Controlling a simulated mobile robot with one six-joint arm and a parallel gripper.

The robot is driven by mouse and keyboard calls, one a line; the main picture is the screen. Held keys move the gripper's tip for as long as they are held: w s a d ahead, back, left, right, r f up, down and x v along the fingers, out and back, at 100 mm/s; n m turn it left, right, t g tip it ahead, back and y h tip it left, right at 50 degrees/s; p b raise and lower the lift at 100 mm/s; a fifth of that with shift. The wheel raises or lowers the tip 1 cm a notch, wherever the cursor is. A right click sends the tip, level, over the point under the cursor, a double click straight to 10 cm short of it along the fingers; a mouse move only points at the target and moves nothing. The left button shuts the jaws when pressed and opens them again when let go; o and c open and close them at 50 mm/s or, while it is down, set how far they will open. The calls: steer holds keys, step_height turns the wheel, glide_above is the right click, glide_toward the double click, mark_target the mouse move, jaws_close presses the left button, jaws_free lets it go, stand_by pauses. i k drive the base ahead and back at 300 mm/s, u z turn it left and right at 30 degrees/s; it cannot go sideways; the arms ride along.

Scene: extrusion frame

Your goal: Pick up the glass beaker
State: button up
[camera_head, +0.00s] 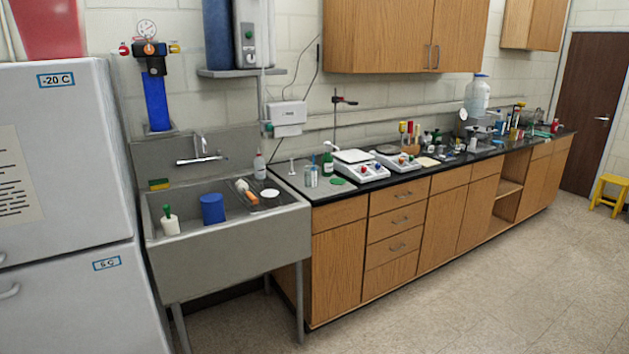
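I cannot make out a glass beaker for certain in the head view. More small items crowd the far part of the bench, too small to tell apart. My gripper is not in view.
A steel sink (225,248) with a blue container (212,208) stands between the white fridge (70,150) and the wooden cabinets (395,222). Two hot plates (359,168) sit on the bench top. A yellow stool (609,191) is at far right. The floor (480,290) in front is clear.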

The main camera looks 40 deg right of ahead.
mark_target(311, 172)
steer(key=i, duration=0.85)
steer(key=u, duration=0.05)
